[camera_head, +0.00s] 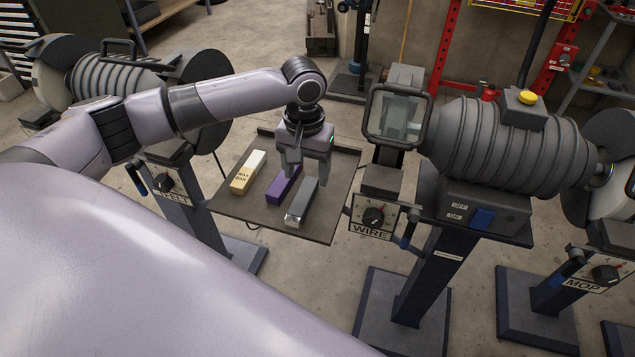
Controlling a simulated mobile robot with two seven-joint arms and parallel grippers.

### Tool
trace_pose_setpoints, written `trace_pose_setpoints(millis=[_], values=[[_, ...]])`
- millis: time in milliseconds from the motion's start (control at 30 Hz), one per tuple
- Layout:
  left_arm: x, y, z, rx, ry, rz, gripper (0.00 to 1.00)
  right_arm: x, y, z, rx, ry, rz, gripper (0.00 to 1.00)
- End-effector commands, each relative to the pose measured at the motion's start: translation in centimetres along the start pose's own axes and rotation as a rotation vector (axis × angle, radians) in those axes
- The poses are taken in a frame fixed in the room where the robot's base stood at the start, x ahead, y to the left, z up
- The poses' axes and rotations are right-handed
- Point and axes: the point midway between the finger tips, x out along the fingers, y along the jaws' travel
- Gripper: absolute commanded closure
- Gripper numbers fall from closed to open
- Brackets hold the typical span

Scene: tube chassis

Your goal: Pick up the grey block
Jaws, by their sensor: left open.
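The grey block (301,203) lies on a flat dark tray (318,232) in the middle of the view, the rightmost of three blocks. My left gripper (304,172) points down over the tray, open, with its fingers at the far end of the grey block. From this view I cannot tell whether the fingers are around the block or just above it. A purple block (281,188) lies just left of the grey one, partly hidden by the gripper. My right gripper is not in view.
A cream block (248,172) lies left on the tray. A grinding machine with a WIRE label (370,232) and a clear shield (398,116) stands close right of the tray. Another machine (125,77) stands behind my left arm. A machine labelled MOP (583,285) is far right.

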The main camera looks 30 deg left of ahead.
Motion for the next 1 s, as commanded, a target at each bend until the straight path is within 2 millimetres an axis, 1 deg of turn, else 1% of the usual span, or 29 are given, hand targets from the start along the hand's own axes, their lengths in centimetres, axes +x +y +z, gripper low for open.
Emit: trace_pose_setpoints(millis=[67, 167, 367, 500, 600, 700, 900, 933, 967, 1000], values=[[0.0, -0.2, 0.0, -0.005, -0.003, -0.005, 0.34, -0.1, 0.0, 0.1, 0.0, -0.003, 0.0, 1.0], [0.7, -0.2, 0.0, -0.007, -0.005, -0.006, 0.34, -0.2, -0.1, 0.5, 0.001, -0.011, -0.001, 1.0], [2.9, -0.5, -0.1, -0.007, -0.004, -0.005, 0.34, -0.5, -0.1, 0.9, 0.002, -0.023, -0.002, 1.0], [5.1, -1.0, -0.2, -0.006, -0.004, -0.006, 0.34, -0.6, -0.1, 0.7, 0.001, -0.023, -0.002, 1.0], [6.4, -0.9, -0.2, -0.005, -0.003, -0.005, 0.34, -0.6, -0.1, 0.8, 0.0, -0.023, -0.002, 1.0], [7.0, -0.9, -0.3, -0.005, -0.001, -0.004, 0.34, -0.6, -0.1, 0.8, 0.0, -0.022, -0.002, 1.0], [7.0, -0.9, -0.3, -0.004, -0.001, -0.004, 0.34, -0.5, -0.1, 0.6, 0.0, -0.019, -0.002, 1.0], [7.0, -0.9, -0.3, -0.004, -0.001, -0.004, 0.37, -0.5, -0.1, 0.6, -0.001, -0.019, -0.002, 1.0], [7.0, -0.9, -0.3, -0.004, -0.001, -0.004, 0.47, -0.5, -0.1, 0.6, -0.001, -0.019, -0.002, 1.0], [7.0, -0.9, -0.2, -0.004, -0.001, -0.004, 0.6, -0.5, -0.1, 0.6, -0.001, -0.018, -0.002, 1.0]])
